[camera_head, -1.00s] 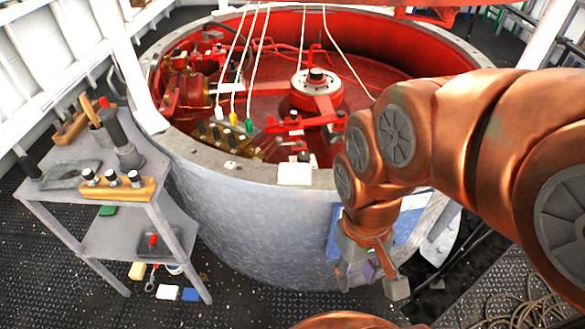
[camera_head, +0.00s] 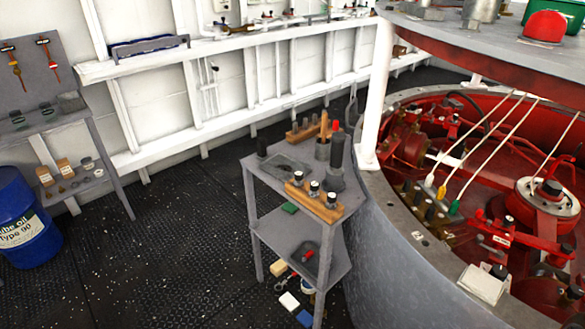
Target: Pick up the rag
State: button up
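No thing in view is clearly a rag. A flat dark grey patch (camera_head: 284,164) lies on the top of the grey cart (camera_head: 262,188), and it may be a cloth or a tray; I cannot tell. A white item (camera_head: 484,284) with a black knob lies on the rim of the big round well at the right. My gripper and arm are not in view now.
The cart holds a wooden block with dark-topped pegs (camera_head: 314,200) and a dark upright tool (camera_head: 337,160). Small items lie under it. A blue drum (camera_head: 25,225) and a workbench stand at the left. The dark deck (camera_head: 170,240) between is clear. The well's wall (camera_head: 400,270) bounds the right.

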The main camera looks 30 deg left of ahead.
aim_at(485, 287)
jog(key=u, duration=0.3)
jog(key=k, duration=0.4)
jog(key=u, duration=1.05)
jog(key=k, duration=0.95)
jog(key=u, duration=0.85)
jog(key=i, duration=1.3)
jog(key=z, duration=0.5)
jog(key=i, duration=1.2)
jog(key=z, duration=1.65)
jog(key=i, duration=0.65)
jog(key=z, duration=0.65)
